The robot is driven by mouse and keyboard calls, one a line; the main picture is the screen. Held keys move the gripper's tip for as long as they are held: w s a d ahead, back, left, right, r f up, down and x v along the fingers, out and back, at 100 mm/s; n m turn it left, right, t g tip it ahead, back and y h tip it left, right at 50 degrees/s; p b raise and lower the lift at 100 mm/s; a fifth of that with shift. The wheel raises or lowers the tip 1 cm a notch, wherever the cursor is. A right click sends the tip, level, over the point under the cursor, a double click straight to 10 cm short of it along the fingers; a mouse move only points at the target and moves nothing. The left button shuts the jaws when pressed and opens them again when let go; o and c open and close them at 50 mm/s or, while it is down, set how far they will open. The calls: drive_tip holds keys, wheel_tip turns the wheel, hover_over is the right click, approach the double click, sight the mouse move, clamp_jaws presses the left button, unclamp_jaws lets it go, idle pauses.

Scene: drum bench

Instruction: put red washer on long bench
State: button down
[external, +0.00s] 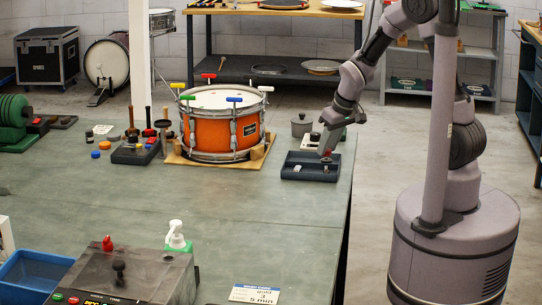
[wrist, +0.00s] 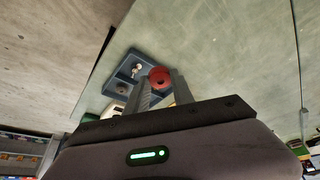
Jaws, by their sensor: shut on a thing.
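The red washer (wrist: 160,78) is between the two finger ends of my gripper (wrist: 162,86) in the wrist view, and the fingers are shut on it. In the external view my gripper (external: 327,148) is above the dark divided tray (external: 311,176) near the right edge of the long bench (external: 150,215). A small red patch shows at the fingertips there, too small to make out well. The tray also shows in the wrist view (wrist: 125,67), beyond the fingers, with small parts in its compartments.
An orange drum (external: 222,132) stands on a wooden cradle left of the tray. A grey lidded pot (external: 301,125) stands behind the tray. A tool block (external: 135,153) is further left. The middle of the bench is clear; a control box (external: 125,275) is at the front.

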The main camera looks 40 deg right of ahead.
drive_tip(key=d+m, duration=0.2)
drive_tip(key=d, duration=0.4)
drive_tip(key=s+a+f+n, duration=0.15)
drive_tip(key=a+n, duration=0.35)
drive_tip(key=a, duration=1)
drive_tip(key=s+a+n+y, duration=0.1)
drive_tip(key=s+a+n, duration=0.1)
drive_tip(key=s+a, duration=0.2)
drive_tip(key=s+a+f+n+g+y, duration=0.1)
drive_tip(key=s+a+n, duration=0.1)
drive_tip(key=s+a, duration=0.3)
drive_tip(key=s+a+f+n+g, duration=0.1)
drive_tip(key=s+a, duration=0.3)
drive_tip(key=a, duration=0.6)
drive_tip(key=shift+s+a+f+n+y, duration=0.15)
drive_tip(key=shift+s+f+n+y, duration=0.1)
drive_tip(key=shift+n+y, duration=0.2)
drive_tip(key=s+a+n, duration=0.1)
drive_tip(key=s+a, duration=0.1)
drive_tip(key=s, duration=0.1)
drive_tip(key=s+a+f+n, duration=0.1)
drive_tip(key=s+a, duration=0.1)
drive_tip(key=s, duration=0.2)
drive_tip(key=s+a+n+g, duration=0.1)
drive_tip(key=s+a, duration=0.2)
drive_tip(key=s, duration=0.1)
drive_tip(key=shift+s+f+n+y, duration=0.15)
drive_tip(key=shift+f+n+y, duration=0.1)
drive_tip(key=shift+n, duration=0.1)
